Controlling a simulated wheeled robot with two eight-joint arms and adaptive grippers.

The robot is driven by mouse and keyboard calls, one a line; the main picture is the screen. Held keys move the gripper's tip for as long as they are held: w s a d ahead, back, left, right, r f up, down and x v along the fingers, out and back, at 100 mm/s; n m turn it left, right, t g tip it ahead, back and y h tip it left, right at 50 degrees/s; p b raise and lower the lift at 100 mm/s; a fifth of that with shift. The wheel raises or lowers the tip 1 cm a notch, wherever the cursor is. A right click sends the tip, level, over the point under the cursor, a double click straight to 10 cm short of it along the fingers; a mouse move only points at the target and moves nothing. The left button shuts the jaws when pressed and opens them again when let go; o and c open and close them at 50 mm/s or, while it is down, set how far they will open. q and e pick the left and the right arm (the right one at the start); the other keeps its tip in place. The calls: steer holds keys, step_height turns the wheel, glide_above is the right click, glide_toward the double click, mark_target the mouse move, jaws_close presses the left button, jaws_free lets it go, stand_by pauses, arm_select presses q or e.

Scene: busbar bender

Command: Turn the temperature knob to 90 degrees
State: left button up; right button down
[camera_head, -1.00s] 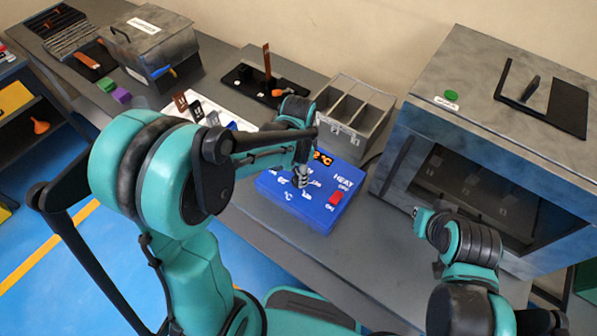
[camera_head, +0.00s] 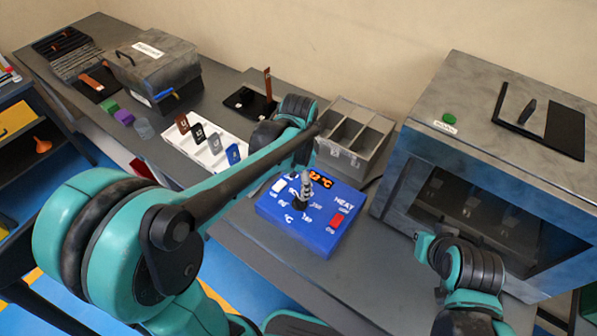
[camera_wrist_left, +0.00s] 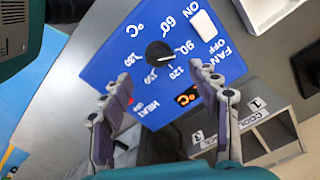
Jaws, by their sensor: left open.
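The blue control box (camera_head: 300,234) sits on the grey bench; its top fills much of the left wrist view (camera_wrist_left: 105,70). The round black temperature knob (camera_wrist_left: 160,53) is ringed by printed numbers, including 60, 90 and 120. I cannot surely read its pointer setting. My left gripper (camera_head: 305,188) is above the box, and its finger area hides or blurs the knob in the head view. In the left wrist view my left gripper (camera_wrist_left: 155,75) is open, fingers apart, with the knob ahead between them. No contact shows.
The box carries a white switch (camera_head: 279,185), a red switch (camera_head: 337,220) and an orange-lit display (camera_head: 320,175). A grey divided bin (camera_head: 375,160) stands behind it. A large oven-like cabinet (camera_head: 400,150) stands to the right. A white rack (camera_head: 205,158) with several labelled pieces is left.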

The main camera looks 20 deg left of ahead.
arm_select(q)
step_height(320, 180, up, 5)
steer(key=shift+r, duration=0.1)
stand_by(0.6)
steer(key=s+a+f+n+t+b, duration=0.2)
steer(key=s+n+t, duration=0.1)
steer(key=s+n, duration=0.2)
steer(key=s+a+f+n+t+b, duration=0.2)
steer(key=s+n+t, duration=0.2)
steer(key=s+n, duration=0.1)
steer(key=shift+s+f, duration=0.25)
